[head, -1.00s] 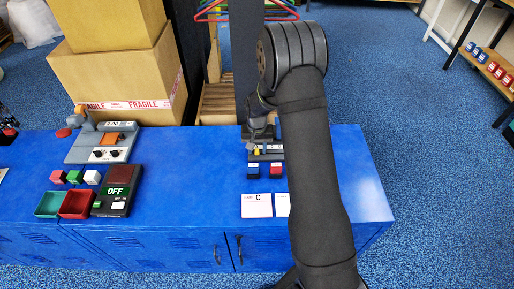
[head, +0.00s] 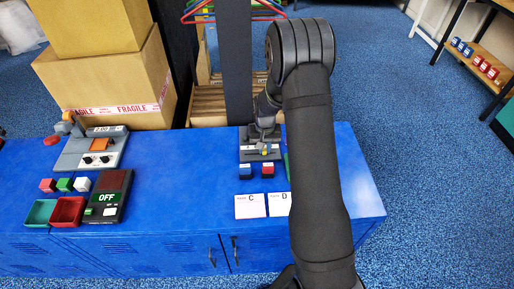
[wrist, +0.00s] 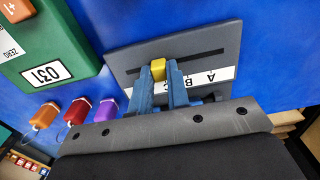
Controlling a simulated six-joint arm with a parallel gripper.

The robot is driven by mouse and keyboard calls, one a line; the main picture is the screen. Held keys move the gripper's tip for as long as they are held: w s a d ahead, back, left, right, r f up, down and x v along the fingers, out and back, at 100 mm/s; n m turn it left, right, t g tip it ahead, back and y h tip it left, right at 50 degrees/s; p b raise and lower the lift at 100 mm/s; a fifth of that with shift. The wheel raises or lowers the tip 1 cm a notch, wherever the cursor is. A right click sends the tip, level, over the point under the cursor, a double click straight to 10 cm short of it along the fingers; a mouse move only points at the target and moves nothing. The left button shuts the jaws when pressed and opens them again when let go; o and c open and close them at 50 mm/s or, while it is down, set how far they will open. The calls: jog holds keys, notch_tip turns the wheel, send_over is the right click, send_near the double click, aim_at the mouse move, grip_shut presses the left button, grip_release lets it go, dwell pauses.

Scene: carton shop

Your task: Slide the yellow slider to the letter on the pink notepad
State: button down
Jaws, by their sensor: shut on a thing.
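The yellow slider (head: 265,152) sits on the grey slider panel (head: 246,157) at the back of the blue bench. In the wrist view the slider's yellow knob (wrist: 158,66) is between the tips of my gripper (wrist: 158,76), which is shut on it. The panel's slot (wrist: 206,55) runs to the right of the knob. Two pale notepads lie at the front: one with C (head: 249,207), the other with D (head: 279,204). Their tints are hard to tell apart.
Blue and red blocks (head: 268,171) stand between panel and notepads. A green device marked 031 (wrist: 45,70) and several coloured tags (wrist: 76,110) are beside the panel in the wrist view. My arm hides the bench's right part. The bench's middle is clear.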

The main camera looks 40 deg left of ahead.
aim_at(264, 150)
jog(key=c, duration=1.4)
grip_release()
jog(key=shift+o, duration=0.2)
notch_tip(264, 150, up, 18)
jog(key=shift+f, duration=0.25)
